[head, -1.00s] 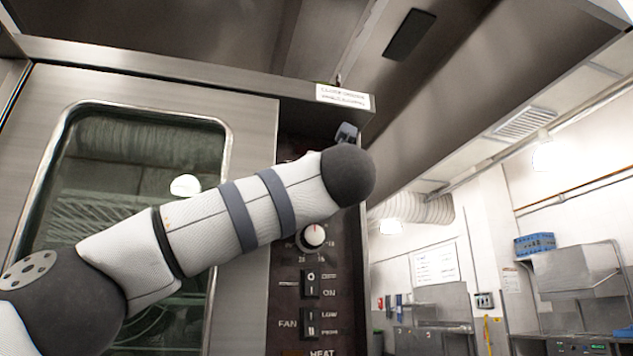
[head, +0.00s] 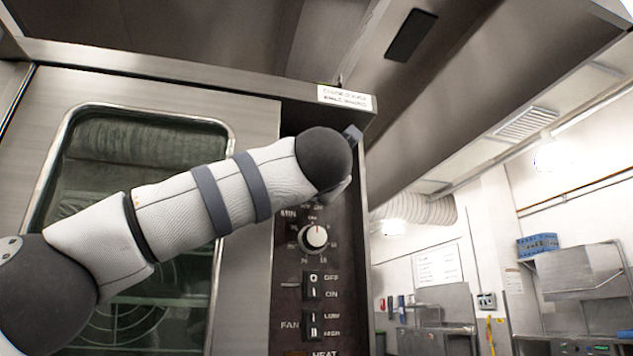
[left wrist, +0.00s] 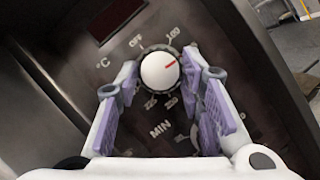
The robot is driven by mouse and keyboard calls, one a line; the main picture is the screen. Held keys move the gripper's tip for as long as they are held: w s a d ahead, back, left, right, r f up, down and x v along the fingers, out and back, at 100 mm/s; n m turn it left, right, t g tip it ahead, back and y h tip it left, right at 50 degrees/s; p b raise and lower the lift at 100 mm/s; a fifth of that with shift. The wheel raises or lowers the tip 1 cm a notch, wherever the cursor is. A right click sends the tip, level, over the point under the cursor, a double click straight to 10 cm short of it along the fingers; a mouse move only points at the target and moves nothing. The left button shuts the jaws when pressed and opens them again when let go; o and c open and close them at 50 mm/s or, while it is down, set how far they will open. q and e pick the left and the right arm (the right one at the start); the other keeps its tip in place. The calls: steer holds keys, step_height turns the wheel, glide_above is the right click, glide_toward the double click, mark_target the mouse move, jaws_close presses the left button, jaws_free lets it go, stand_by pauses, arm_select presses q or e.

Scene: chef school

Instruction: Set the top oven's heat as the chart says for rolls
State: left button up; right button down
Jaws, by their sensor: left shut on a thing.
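The oven's temperature knob (left wrist: 160,70) is white with a red mark, on a dark panel marked °C, OFF and 100. In the left wrist view the red mark points up and right, roughly toward the 100 side. My left gripper (left wrist: 165,85) has its purple-padded fingers on either side of this knob and is shut on it. In the head view my left arm hides this knob, and only a small part of the gripper (head: 353,134) shows. My right gripper is in neither view.
Below the arm is the MIN timer knob (head: 313,237), with OFF/ON (head: 313,286) and FAN (head: 312,325) switches under it. The glass oven door (head: 150,180) is at left. A label (head: 344,97) above the panel and a wall sheet (head: 437,265) are unreadable.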

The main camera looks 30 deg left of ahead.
arm_select(q)
steer(key=o, duration=1.2)
steer(key=shift+c, duration=0.2)
steer(key=v, duration=1.2)
